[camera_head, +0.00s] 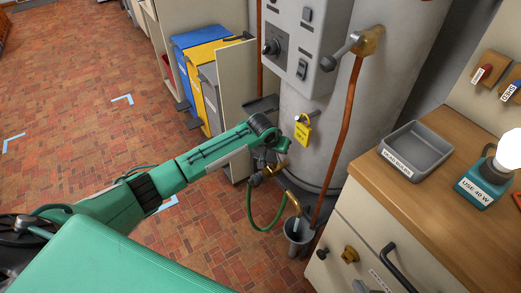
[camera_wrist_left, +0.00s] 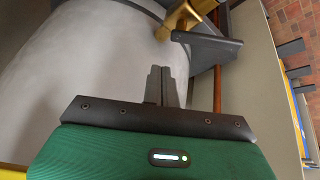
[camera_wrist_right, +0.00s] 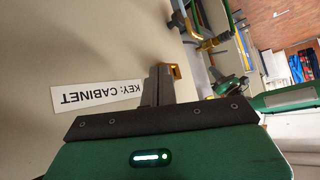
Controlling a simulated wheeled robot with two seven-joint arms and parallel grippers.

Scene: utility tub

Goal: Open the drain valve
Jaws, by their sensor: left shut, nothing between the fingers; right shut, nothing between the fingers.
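The brass drain valve (camera_head: 257,179) sits low on the front of the grey tank (camera_head: 312,110), with a green hose hanging below it. My left arm reaches in from the left and ends just above the valve, partly hiding it. In the left wrist view my left gripper (camera_wrist_left: 160,72) is shut and empty in front of the tank. Beyond its fingertips are a brass fitting (camera_wrist_left: 178,20) and a dark lever-like piece (camera_wrist_left: 208,46); contact is not visible. My right gripper (camera_wrist_right: 158,80) is shut and empty by the cabinet front, near a small brass fitting (camera_wrist_right: 176,71).
A yellow tag (camera_head: 303,130) hangs on the tank. A grey bucket (camera_head: 297,232) stands under a brass outlet. The wooden-topped cabinet (camera_head: 365,168) at right holds a grey tray (camera_head: 416,150). Blue and yellow bins (camera_head: 195,45) stand behind. The brick floor at left is open.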

